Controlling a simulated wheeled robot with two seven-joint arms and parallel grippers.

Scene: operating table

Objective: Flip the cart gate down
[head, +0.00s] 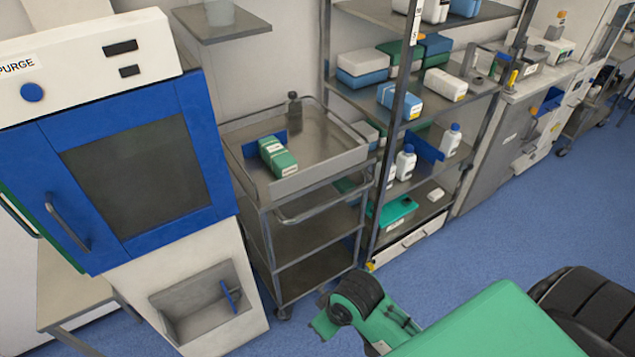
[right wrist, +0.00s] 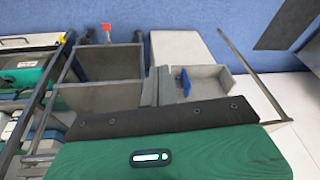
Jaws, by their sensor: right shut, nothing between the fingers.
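The grey metal cart (head: 310,215) stands in the middle of the head view, with a raised-rim top tray and open shelves below. Its front-right side panel (head: 322,172) stands upright along the tray edge, above a looped rail (head: 322,203). I cannot tell which part is the gate. My right gripper (head: 323,322) is low in front of the cart, apart from it, and shut with nothing held. My left gripper is not in view.
A green-and-white box (head: 278,158) lies on the cart's tray. A blue-doored sterilizer (head: 130,160) stands close at left. A shelving rack (head: 412,110) with boxes and bottles stands close at right. Blue floor (head: 500,235) is free at right.

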